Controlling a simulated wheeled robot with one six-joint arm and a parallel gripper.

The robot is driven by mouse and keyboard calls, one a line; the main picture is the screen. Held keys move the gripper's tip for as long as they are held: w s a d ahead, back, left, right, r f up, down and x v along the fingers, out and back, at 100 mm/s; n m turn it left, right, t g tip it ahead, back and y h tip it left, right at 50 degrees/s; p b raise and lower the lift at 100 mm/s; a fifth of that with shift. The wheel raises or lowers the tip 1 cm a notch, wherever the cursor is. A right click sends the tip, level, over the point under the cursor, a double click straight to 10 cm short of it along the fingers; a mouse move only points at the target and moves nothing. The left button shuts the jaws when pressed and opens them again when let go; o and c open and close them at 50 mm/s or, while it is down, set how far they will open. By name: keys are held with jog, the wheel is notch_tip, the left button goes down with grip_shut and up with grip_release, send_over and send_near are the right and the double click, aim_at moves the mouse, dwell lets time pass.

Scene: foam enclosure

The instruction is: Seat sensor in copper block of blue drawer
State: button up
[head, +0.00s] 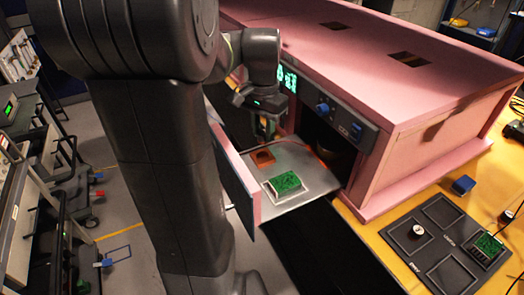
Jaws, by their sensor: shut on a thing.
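The blue-fronted drawer (238,182) is pulled out of the pink foam enclosure (420,125). On its grey tray (305,166) lies the copper block (262,158), toward the back left. My gripper (267,128) points down just behind and above the copper block. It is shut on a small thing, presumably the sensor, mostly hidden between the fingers. I cannot tell whether the held thing touches the block. A green circuit board in a white frame (285,184) sits on the tray in front of the block.
A control panel with a blue knob (322,108) and a dark round opening are on the enclosure front. A dark tray with square recesses (418,229) lies on the yellow bench at right, holding a white-topped knob (417,230) and a green board (489,245). A blue block (463,185) lies nearby.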

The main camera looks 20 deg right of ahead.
aim_at(263, 132)
jog(key=shift+f, duration=2.95)
jog(key=shift+f, duration=0.15)
jog(key=o, duration=1.1)
jog(key=shift+c, duration=0.2)
notch_tip(263, 132, up, 12)
jog(key=shift+r, duration=0.2)
jog(key=shift+f, duration=0.15)
